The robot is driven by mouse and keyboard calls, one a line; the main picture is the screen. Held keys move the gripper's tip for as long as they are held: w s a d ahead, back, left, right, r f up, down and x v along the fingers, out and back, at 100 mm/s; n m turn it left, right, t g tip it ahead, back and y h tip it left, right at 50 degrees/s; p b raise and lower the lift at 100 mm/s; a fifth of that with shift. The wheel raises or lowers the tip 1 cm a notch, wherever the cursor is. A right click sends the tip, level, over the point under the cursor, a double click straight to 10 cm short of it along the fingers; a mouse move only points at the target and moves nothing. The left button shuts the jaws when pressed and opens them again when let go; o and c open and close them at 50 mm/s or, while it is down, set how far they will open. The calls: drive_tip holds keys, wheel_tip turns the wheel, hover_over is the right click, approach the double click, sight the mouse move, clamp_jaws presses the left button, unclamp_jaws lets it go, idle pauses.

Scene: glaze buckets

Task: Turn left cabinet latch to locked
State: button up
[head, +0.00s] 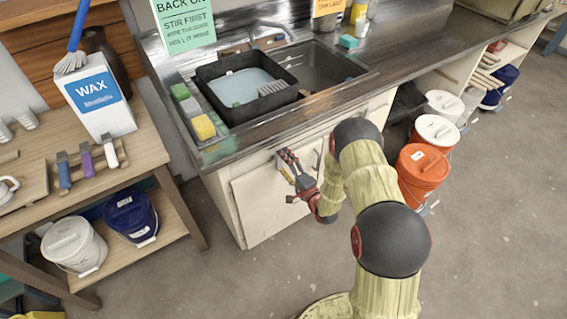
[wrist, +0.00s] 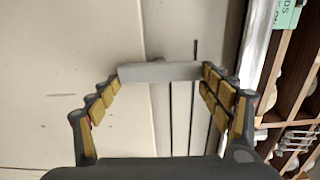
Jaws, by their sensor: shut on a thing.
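The left cabinet door (head: 262,208) is a pale panel under the sink counter, and it fills the left of the wrist view (wrist: 60,80). The latch (wrist: 160,72) shows in the wrist view as a grey bar lying level across the picture, over the seam beside the door. My gripper (head: 291,177) is at the upper part of the cabinet front. In the wrist view its fingers (wrist: 160,80) are closed on the two ends of the latch bar. In the head view my gripper hides most of the latch.
The sink counter (head: 290,118) overhangs the cabinet, with a black tub (head: 240,110) on it. Orange (head: 422,168) and white-lidded buckets (head: 437,130) stand to the right. A wooden table (head: 140,145) is at left.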

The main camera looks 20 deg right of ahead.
drive_tip(key=o, duration=1.1)
drive_tip(key=shift+o, duration=0.3)
drive_tip(key=v, duration=1.2)
